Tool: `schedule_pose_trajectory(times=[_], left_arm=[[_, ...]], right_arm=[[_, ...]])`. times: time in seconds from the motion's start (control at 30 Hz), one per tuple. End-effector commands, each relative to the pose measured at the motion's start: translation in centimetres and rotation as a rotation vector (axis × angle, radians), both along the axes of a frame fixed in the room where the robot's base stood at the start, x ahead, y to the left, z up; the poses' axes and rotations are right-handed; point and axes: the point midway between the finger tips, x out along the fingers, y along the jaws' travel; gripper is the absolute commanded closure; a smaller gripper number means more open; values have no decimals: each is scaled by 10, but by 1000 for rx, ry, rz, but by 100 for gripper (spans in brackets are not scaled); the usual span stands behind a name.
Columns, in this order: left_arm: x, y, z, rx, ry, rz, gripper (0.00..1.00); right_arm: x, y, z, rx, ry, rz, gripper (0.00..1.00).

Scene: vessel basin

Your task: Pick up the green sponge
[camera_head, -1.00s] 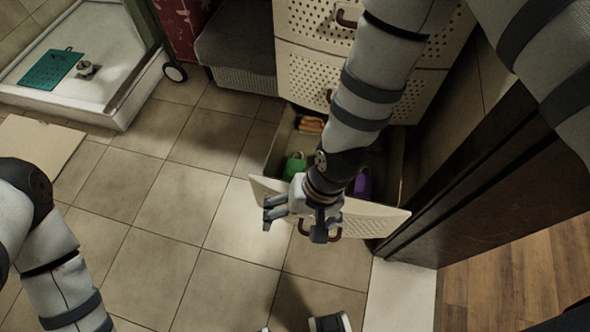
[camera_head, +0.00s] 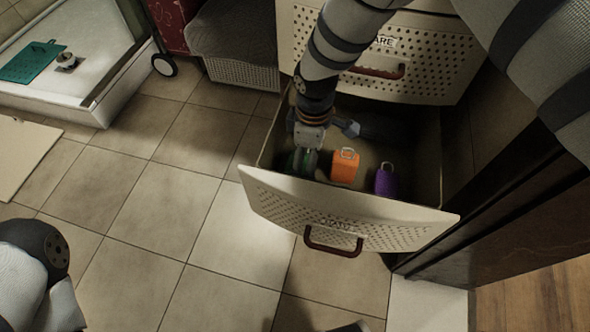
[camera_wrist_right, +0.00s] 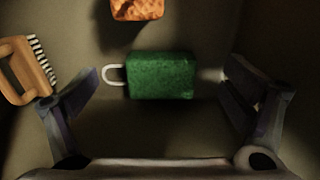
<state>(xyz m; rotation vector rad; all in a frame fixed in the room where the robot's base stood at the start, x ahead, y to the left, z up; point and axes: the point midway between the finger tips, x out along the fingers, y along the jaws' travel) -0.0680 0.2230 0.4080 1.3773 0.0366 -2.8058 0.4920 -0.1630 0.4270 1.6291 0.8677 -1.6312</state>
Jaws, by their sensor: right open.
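The green sponge (camera_wrist_right: 162,76), a block with a white loop at its left end, lies in the open drawer (camera_head: 345,215). In the right wrist view it sits between the spread fingers of my right gripper (camera_wrist_right: 163,88), with a gap on both sides. In the head view my right gripper is down inside the drawer, and the green sponge (camera_head: 303,162) is partly hidden by it. The right gripper is open and holds nothing. My left arm shows at the lower left, but its gripper is out of view.
An orange sponge (camera_head: 345,166) and a purple one (camera_head: 386,180) lie to the right in the drawer. A wooden brush (camera_wrist_right: 27,70) is near the left finger in the wrist view. The drawer front stands close before the gripper. A dark cabinet (camera_head: 500,230) is at right.

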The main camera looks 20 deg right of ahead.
Motion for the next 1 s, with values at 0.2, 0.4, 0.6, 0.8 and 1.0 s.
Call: schedule_pose_trajectory(times=[0.2,0.4,0.6,0.8,1.0], left_arm=[[-4,-1,-10,0,15,0,25],[-6,-1,-16,-2,24,0,25],[-5,-1,-15,-1,23,0,25],[-6,-1,-15,-1,23,0,25],[-5,-1,-15,-1,23,0,25]], right_arm=[[-2,2,-33,0,5,-1,6],[0,2,-55,2,-1,-3,6],[0,2,-53,2,-1,-2,24],[-1,2,-53,1,-1,-3,49],[-1,2,-53,1,0,-3,49]])
